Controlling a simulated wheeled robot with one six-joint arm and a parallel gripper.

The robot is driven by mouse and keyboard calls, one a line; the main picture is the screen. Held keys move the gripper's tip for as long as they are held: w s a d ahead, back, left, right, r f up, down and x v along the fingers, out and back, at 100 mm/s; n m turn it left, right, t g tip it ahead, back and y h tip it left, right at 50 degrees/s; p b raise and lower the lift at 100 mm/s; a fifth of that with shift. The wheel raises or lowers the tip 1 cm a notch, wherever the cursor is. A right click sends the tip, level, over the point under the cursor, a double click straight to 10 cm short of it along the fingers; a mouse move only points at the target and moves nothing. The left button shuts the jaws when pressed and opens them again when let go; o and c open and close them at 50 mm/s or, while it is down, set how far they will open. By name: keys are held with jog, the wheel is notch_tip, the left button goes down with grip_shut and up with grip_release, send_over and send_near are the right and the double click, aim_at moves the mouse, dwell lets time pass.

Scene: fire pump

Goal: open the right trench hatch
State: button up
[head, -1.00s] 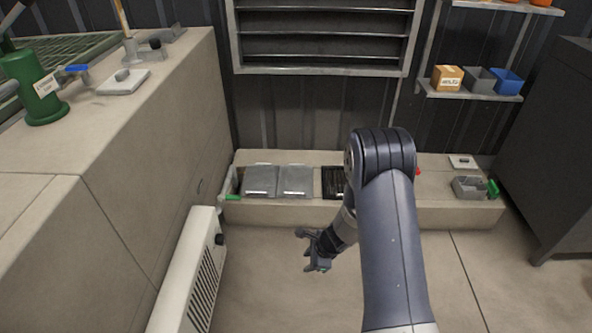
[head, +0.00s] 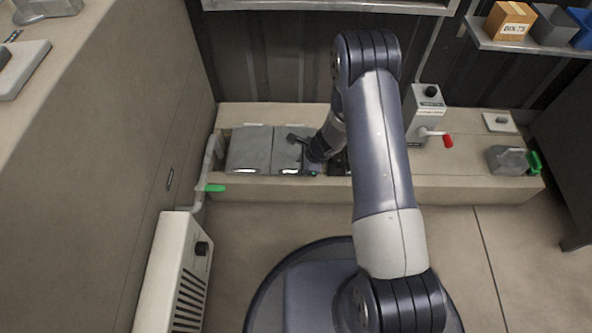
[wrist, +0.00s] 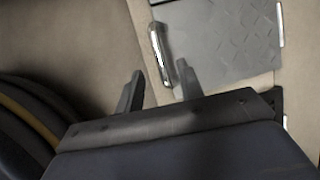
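The right trench hatch (head: 284,151) is a closed grey plate in the low beige ledge, with a bright bar handle (head: 291,172) along its front edge. The left hatch (head: 249,150) lies flat beside it. My gripper (head: 303,154) is over the right part of the right hatch, near its front edge. In the wrist view, my gripper (wrist: 158,88) is open and empty. A shiny handle (wrist: 158,54) lies just beyond the fingertips, roughly in line with the gap between them, on a diamond-patterned hatch plate (wrist: 222,40). No contact is visible.
A dark opening (head: 339,163) is right of the hatches, partly behind my arm. A control box with a red-tipped lever (head: 447,140) stands farther right on the ledge. A green-ended handle (head: 211,188) projects at the left. A white heater (head: 172,270) stands at lower left.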

aim_at(294, 171)
jog(key=b+x, duration=0.1)
jog(key=x, duration=0.3)
jog(key=shift+w, duration=0.1)
jog(key=shift+c, duration=0.4)
grip_shut()
